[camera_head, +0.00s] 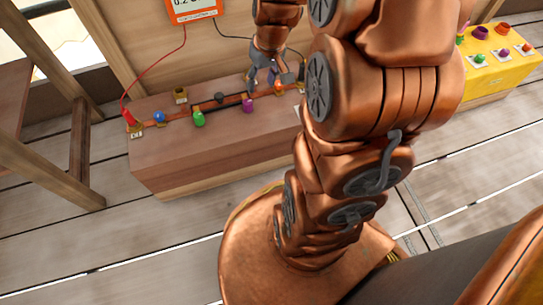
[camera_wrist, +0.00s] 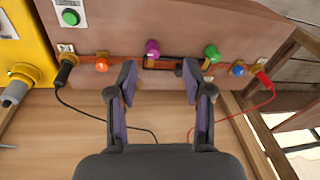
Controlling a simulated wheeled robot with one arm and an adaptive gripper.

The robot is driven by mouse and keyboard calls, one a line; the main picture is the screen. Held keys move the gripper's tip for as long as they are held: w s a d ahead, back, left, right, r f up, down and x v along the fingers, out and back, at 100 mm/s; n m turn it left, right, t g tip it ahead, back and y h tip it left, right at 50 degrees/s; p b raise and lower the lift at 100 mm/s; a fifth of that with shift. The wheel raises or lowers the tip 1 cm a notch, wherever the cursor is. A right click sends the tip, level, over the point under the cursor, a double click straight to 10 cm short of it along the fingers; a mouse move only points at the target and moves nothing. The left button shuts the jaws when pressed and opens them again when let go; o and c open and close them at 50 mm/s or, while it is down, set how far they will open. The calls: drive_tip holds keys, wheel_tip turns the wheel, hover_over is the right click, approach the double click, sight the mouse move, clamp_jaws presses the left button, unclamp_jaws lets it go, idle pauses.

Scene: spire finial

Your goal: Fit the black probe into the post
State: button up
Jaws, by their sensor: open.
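The black probe (camera_wrist: 65,72) is at the left in the wrist view, its cable trailing down from it. Its tip end meets a brass post (camera_wrist: 67,54) on the wooden block; I cannot tell how deep it sits. In the head view the probe is hidden by my arm. My gripper (camera_wrist: 159,75) is open and empty, its fingers spread before the block's middle, to the right of the probe and apart from it. In the head view my gripper (camera_head: 262,82) hangs low over the back of the block.
The wooden block (camera_head: 210,150) carries orange, purple, green and blue knobs along a copper strip. The red probe (camera_head: 131,119) is at the block's left end. An orange meter (camera_head: 194,9) stands behind. A yellow box (camera_head: 490,75) is at the right, a wooden frame (camera_head: 80,150) at the left.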

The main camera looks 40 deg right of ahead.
drive_tip(key=s+a+r+n+g, duration=0.1)
drive_tip(key=s+a+r+g, duration=0.1)
drive_tip(key=s+a, duration=0.5)
drive_tip(key=s+a+r+g+h, duration=0.1)
drive_tip(key=s+a+r+g, duration=0.2)
drive_tip(key=s+a, duration=0.4)
drive_tip(key=s, duration=0.8)
drive_tip(key=shift+s+n, duration=0.15)
drive_tip(key=shift+n, duration=0.25)
